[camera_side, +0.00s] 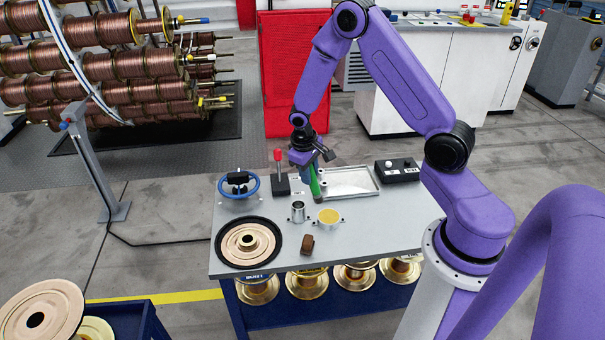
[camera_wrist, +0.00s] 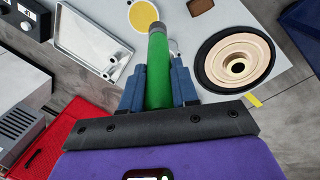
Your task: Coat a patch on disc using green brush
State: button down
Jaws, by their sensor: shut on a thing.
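My gripper (camera_side: 310,174) is shut on the green brush (camera_side: 315,187), which is held close to upright over the table. In the wrist view the blue fingers of my gripper (camera_wrist: 158,92) close on both sides of the green handle (camera_wrist: 158,68), with a grey end pointing away. The disc (camera_side: 248,243), pale with a raised hub and a black rim, lies at the table's front left. It also shows at the right of the wrist view (camera_wrist: 222,72). A cup of yellow stuff (camera_side: 329,216) stands just in front of the brush. The brush tip's exact height is unclear.
On the grey table (camera_side: 352,240) are a metal cup (camera_side: 298,211), a brown block (camera_side: 307,244), a metal tray (camera_side: 345,183), a black box (camera_side: 397,170), a red-knobbed lever (camera_side: 279,170) and a blue handwheel (camera_side: 239,185). The table's front right is clear.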

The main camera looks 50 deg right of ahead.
aim_at(319, 192)
jog(key=shift+g+h, duration=0.3)
jog(key=shift+g, duration=0.1)
jog(key=shift+w+d+f, duration=0.1)
jog(key=shift+d+f, duration=0.85)
jog(key=shift+f, duration=0.8)
jog(key=shift+s+d+f, duration=0.1)
jog(key=shift+d+f, duration=0.8)
jog(key=shift+f, duration=0.8)
jog(key=shift+w+d+f, duration=0.1)
jog(key=shift+d+f, duration=0.85)
jog(key=shift+f, duration=0.8)
jog(key=shift+f, duration=0.6)
notch_tip(319, 192, up, 7)
